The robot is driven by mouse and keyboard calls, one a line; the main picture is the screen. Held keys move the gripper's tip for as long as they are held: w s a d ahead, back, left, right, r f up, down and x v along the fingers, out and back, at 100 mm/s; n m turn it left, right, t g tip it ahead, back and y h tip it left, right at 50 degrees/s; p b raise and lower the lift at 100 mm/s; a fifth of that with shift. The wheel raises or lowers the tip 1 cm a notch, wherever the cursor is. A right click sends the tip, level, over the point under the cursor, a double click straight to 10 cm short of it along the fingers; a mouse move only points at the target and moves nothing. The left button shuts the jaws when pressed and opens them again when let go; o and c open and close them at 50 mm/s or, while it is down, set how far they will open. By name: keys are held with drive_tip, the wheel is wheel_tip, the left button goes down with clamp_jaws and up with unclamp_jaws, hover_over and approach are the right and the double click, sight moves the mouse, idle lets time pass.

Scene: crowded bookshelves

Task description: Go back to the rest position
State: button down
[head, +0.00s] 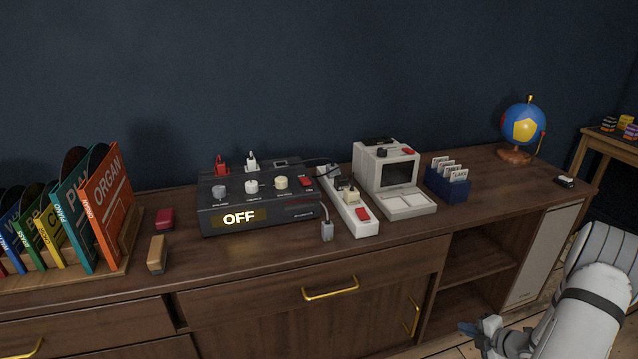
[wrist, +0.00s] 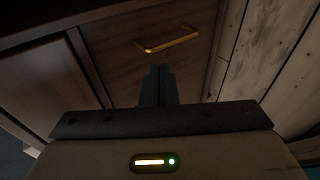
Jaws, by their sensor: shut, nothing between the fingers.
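My gripper (head: 470,328) is at the lower right of the head view, in front of the wooden cabinet (head: 237,268) and below its top. Its fingers are shut and hold nothing. In the wrist view my gripper (wrist: 157,72) points at the cabinet front, with a gold handle (wrist: 168,41) just beyond the fingertips. I cannot tell how far the fingertips are from the handle, but no contact shows. My arm comes in from the right edge of the head view.
On the cabinet top stand a black box reading OFF (head: 262,200), a white power strip (head: 347,205), a small computer (head: 394,180), a blue card box (head: 447,184), a globe (head: 523,128) and a record rack (head: 120,265). Open shelves (head: 470,260) lie left of my arm.

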drive_tip(key=w+a+r+m+g+h+p, duration=0.1)
drive_tip(key=w+r+m+h+p, duration=0.15)
drive_tip(key=r, duration=0.85)
drive_tip(key=w+r+m+h+p, duration=0.2)
drive_tip(key=r+m+h+p, duration=0.15)
drive_tip(key=r, duration=0.75)
drive_tip(key=s+a+r+m+g+h+p, duration=0.1)
drive_tip(key=s+a+r+m+p, duration=0.15)
drive_tip(key=r, duration=0.45)
drive_tip(key=s+a+r+m+g+h+p, duration=0.1)
drive_tip(key=a+r+m+p, duration=0.2)
drive_tip(key=r, duration=0.4)
drive_tip(key=s+a+r+m+g+y+p, duration=0.2)
drive_tip(key=s+a+r+m+g+p, duration=0.2)
drive_tip(key=s+a+r+m+p, duration=0.7)
drive_tip(key=s+a+r, duration=0.9)
drive_tip(key=s, duration=0.3)
drive_tip(key=shift+s+a+g+y+p, duration=0.25)
drive_tip(key=shift+g+y+p, duration=0.05)
drive_tip(key=shift+y+p, duration=0.1)
